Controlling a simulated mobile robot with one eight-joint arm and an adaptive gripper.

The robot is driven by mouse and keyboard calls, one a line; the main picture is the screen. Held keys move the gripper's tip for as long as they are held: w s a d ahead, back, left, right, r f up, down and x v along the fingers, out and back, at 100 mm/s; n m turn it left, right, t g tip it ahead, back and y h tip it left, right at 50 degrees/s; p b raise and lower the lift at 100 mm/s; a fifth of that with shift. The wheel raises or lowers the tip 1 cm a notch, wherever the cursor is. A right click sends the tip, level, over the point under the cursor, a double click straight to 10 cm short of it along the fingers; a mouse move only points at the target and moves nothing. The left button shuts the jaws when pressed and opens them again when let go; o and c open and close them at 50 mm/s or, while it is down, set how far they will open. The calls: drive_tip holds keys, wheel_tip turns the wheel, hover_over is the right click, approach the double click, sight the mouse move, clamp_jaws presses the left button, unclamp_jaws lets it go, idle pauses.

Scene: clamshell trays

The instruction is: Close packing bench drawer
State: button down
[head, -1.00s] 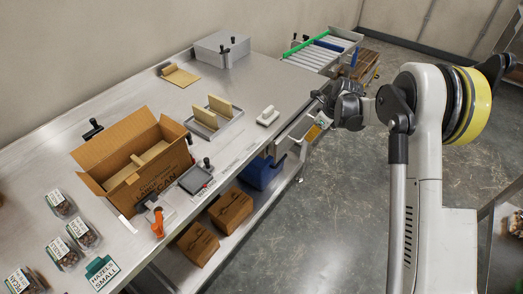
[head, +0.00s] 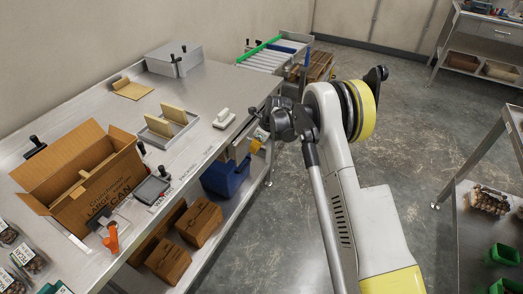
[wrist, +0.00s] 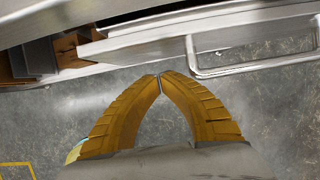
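The packing bench (head: 205,95) has a metal drawer (head: 238,150) under its right end. In the wrist view the drawer front (wrist: 150,45) runs across the top, with a bar handle (wrist: 255,67) at the right. An opening with brown and dark contents shows at the left, so the drawer appears partly open. My gripper (wrist: 160,77) has its two yellow fingers meeting at the tips, with nothing between them. The tips are just below the drawer front, left of the handle; I cannot tell whether they touch it. In the head view my wrist partly hides the drawer.
A blue bin (head: 226,178) and brown cartons (head: 200,222) sit on the shelf below. A roller conveyor (head: 272,58) stands beyond the bench. An open carton (head: 85,190) and a tray (head: 165,130) are on top. A rack (head: 470,210) stands at the right, with clear floor between.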

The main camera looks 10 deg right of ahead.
drive_tip(key=shift+w+a+r, duration=0.1)
drive_tip(key=shift+w+a, duration=0.4)
drive_tip(key=shift+a, duration=0.2)
drive_tip(key=shift+a, duration=0.1)
drive_tip(key=w+a, duration=0.1)
drive_tip(key=a, duration=0.1)
drive_tip(key=w+a, duration=0.2)
